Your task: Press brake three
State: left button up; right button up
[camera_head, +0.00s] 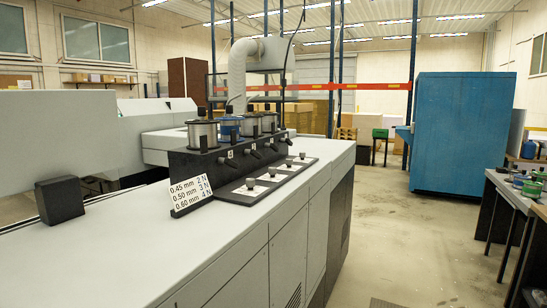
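A black wire stand (215,170) sits on top of a long grey machine (130,245). It carries a row of several wire spools, with a silver spool (203,134) at the near end and a blue spool (228,129) behind it. Several dark knobs stick out of the stand's front face. In front, a black strip (229,195) holds several small dark buttons on white plates, running from the near button (250,183) to the far button (302,156). Neither of my grippers shows.
A white sign (192,194) reads 0.45 mm 2 N, 0.50 mm 3 N, 0.60 mm 4 N. A black block (60,200) stands at the left. A blue cabinet (460,135) and a cluttered workbench (530,190) are at the right. The floor (415,240) between is clear.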

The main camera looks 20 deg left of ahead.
aim_at(255, 153)
jog(key=u, duration=0.8)
jog(key=i, duration=0.55)
jog(key=u, duration=0.1)
jog(key=k, duration=0.5)
jog(key=z, duration=1.3)
jog(key=i, duration=2.85)
jog(key=u, duration=2.25)
